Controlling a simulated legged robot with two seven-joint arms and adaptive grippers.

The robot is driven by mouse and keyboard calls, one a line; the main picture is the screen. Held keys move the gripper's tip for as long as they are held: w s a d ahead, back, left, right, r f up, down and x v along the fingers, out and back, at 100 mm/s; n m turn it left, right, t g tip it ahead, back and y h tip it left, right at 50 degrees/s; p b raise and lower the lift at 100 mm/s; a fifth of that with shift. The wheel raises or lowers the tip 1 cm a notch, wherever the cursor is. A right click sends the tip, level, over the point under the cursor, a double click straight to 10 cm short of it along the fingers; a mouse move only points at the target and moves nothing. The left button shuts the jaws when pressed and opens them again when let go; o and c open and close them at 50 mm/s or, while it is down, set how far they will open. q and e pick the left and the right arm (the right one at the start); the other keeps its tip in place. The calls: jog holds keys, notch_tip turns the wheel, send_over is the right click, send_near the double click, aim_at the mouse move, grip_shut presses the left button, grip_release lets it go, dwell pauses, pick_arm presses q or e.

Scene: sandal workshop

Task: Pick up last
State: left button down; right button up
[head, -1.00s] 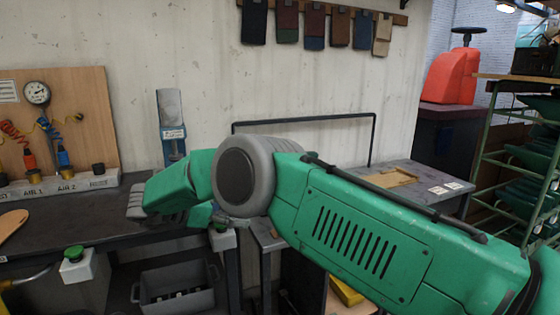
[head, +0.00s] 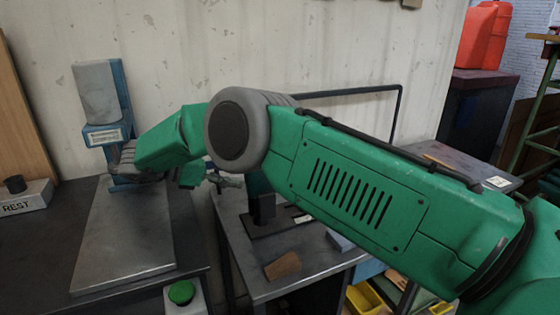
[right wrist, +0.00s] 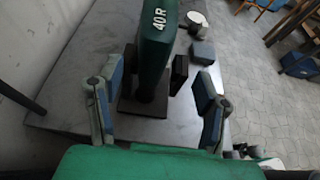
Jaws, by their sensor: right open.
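The last, a dark green foot form marked 40R (right wrist: 155,50), stands upright on a black base plate (right wrist: 128,106) on a grey metal table (right wrist: 75,70) in the right wrist view. In the head view only a dark strip of the last (head: 258,183) shows below my right arm, which hides the rest. My right gripper (right wrist: 160,82) is open, one blue-padded finger to each side of the last in the picture, with gaps showing. In the head view part of it (head: 228,180) shows left of the last. My left gripper is not in view.
A brown block (head: 282,266) lies on the table's front part. A dark block (right wrist: 180,75) and a grey block (right wrist: 203,52) are close to the last. A blue press (head: 107,135) with a metal plate (head: 125,240) stands left. A green button (head: 181,293) is in front.

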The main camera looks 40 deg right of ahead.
aim_at(256, 183)
jog(key=x, duration=0.8)
jog(key=shift+w+d+f, duration=0.1)
jog(key=shift+w+d, duration=0.2)
jog(key=shift+d, duration=0.15)
jog(key=shift+d, duration=0.2)
jog(key=c, duration=1.2)
